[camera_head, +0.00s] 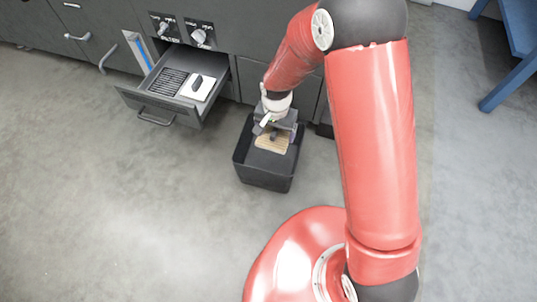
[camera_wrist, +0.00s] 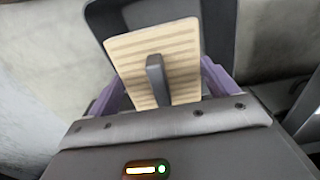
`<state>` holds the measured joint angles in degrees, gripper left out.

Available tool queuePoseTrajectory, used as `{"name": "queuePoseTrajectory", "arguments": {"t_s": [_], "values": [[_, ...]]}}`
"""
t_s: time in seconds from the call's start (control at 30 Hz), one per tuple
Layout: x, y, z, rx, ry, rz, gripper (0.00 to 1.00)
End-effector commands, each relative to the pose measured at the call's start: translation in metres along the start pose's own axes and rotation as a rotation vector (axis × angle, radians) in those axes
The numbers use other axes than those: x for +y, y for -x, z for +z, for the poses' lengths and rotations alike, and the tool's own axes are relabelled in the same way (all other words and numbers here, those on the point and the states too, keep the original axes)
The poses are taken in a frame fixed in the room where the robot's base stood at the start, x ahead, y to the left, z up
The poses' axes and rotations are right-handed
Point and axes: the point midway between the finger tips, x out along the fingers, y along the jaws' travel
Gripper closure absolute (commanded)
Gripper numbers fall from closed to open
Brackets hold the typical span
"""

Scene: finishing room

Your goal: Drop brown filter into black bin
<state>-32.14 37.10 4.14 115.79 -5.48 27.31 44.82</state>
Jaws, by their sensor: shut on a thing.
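The brown filter (camera_head: 271,145) is a pale tan, ribbed panel with a dark grey handle across its middle. My gripper (camera_head: 275,129) is shut on it and holds it over the opening of the black bin (camera_head: 263,177). The filter also shows in the wrist view (camera_wrist: 183,55), tilted, with purple gripper parts on both sides of it. The bin stands on the floor in front of the cabinets, and part of its wall (camera_wrist: 222,30) shows behind the filter in the wrist view. My gripper and the filter hide some of the bin's inside.
An open drawer (camera_head: 157,116) to the left of the bin holds a white panel with a dark handle (camera_head: 199,87) and a dark slatted piece (camera_head: 168,82). Grey cabinets (camera_head: 240,35) line the back. A blue-legged table (camera_head: 510,80) stands at far right. The floor at left is clear.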

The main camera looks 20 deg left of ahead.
Motion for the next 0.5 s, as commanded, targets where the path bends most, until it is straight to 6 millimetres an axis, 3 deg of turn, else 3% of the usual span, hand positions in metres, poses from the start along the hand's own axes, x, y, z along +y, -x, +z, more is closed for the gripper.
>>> {"name": "queuePoseTrajectory", "arguments": {"t_s": [0.17, 0.2, 0.27, 0.5], "values": [[-0.0001, 0.0008, -0.0002, 0.000, 0.000, 0.000, 0.38], [-0.0001, 0.0008, -0.0002, 0.000, 0.000, 0.000, 0.09], [-0.0001, 0.0008, -0.0002, 0.000, 0.000, 0.000, 0.01], [-0.0001, 0.0019, -0.0001, 0.000, 0.000, 0.000, 0.00]]}}
